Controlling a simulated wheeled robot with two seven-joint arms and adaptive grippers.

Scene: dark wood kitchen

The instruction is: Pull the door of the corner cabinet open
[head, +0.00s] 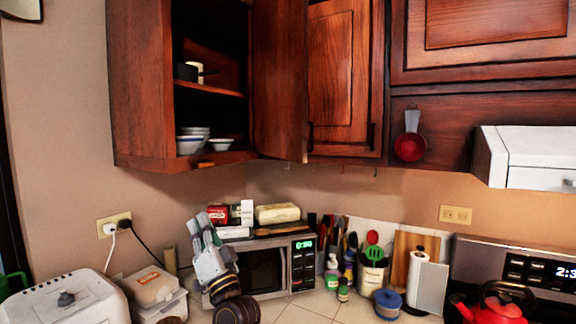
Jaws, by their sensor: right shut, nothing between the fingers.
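The upper cabinet (140,90) at the corner stands open, showing shelves inside. Its wooden door (279,80) is swung out to the right, with a dark handle near its free edge. Beside it, partly hidden by that door, is a closed panelled door (345,75) with a dark handle. My right gripper (205,222) is below the open cabinet, in front of the microwave's left side, pointing up. It is shut and empty, apart from the door. My left gripper is not in view.
Bowls (193,140) stand inside the cabinet. Below are a microwave (270,272) with boxes on top, a toaster (66,300), utensil jars (372,275) and a red kettle (497,306). A red measuring scoop (410,147) hangs at right.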

